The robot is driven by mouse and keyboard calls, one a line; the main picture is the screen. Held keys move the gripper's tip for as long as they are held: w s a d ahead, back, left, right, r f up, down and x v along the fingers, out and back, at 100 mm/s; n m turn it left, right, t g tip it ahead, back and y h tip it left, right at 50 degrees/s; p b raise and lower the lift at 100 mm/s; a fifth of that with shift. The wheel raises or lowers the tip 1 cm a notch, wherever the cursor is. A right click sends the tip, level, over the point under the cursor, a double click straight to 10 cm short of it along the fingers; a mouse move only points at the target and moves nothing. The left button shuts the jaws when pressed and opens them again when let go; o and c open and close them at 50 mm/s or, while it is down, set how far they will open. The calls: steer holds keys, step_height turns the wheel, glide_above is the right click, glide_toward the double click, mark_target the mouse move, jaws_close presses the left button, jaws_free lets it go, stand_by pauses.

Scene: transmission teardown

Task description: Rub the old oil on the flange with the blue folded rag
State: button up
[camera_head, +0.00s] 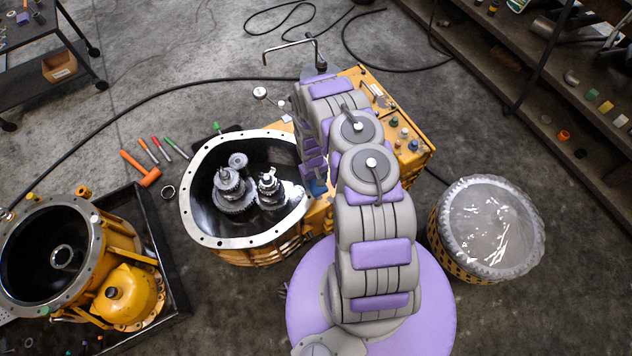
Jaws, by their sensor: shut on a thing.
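The flange (207,236) is the pale metal rim with bolt holes around the open yellow housing. My gripper (314,174) is at the right side of this rim, pointing down and partly hidden by my own arm. It is shut on the blue folded rag (317,187), of which only a small patch shows below the fingers. The rag is at or just above the right part of the flange; I cannot tell whether it touches. The old oil cannot be made out on the visible rim, and the right part is partly covered.
Gears (232,190) stand inside the housing. A yellow box (412,150) with small caps on top adjoins it. A black tray (165,225) holds another yellow housing (75,265) at left. A drum (490,230) stands right. An orange hammer (147,176) and markers lie on the floor.

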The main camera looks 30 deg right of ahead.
mark_target(315, 182)
step_height(315, 182, up, 2)
steer(key=shift+p, duration=0.5)
steer(key=shift+a+r+p, duration=0.2)
steer(key=shift+r+p, duration=0.1)
steer(key=shift+r, duration=0.25)
steer(key=shift+d, duration=0.15)
